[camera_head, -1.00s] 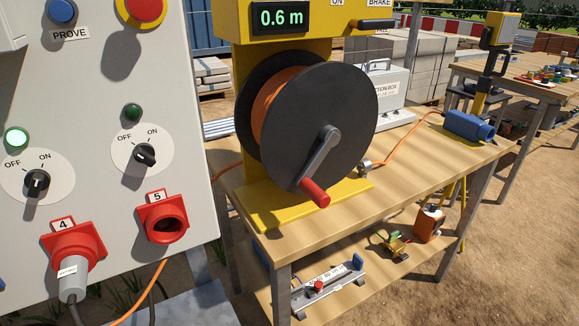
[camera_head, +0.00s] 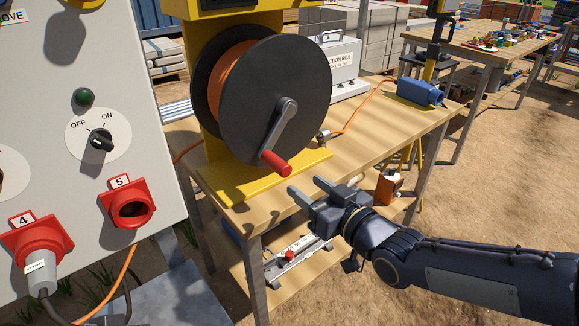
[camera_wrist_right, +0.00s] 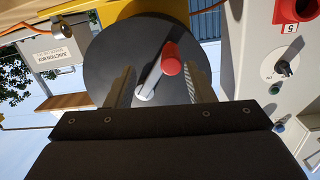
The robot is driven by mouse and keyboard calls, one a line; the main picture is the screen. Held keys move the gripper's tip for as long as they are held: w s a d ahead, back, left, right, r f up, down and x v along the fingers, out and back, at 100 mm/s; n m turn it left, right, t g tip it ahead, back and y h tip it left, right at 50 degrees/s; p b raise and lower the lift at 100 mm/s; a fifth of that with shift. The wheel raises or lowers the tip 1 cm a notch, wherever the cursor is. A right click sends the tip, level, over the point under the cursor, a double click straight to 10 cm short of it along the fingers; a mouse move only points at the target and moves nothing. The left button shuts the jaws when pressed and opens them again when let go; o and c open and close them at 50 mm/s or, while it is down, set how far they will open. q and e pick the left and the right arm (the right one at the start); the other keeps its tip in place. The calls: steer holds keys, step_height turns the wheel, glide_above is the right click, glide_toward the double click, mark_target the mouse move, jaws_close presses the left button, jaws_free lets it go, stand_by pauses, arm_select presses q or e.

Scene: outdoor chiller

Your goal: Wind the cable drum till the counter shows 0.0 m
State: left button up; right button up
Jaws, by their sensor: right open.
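The cable drum (camera_head: 247,110) is a black reel wound with orange cable on a yellow stand (camera_head: 212,180), standing on a wooden bench. In the right wrist view the red handle (camera_wrist_right: 171,66) shows between and beyond the open fingers. The counter display is cut off at the top of the head view, so its reading is hidden. My left gripper is not in view.
A grey panel with a rotary switch (camera_head: 101,140) and red sockets (camera_head: 130,205) stands left. A blue connector (camera_head: 418,92) on orange cable and a junction box (camera_head: 336,70) sit on the bench (camera_head: 370,135). The lower shelf holds small tools.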

mark_target(287, 172)
steer(key=shift+w+a+r+y, duration=0.2)
steer(key=shift+a+r+y, duration=0.35)
steer(key=shift+a, duration=0.25)
steer(key=x, duration=0.7)
steer(key=shift+w, duration=0.15)
jaws_close()
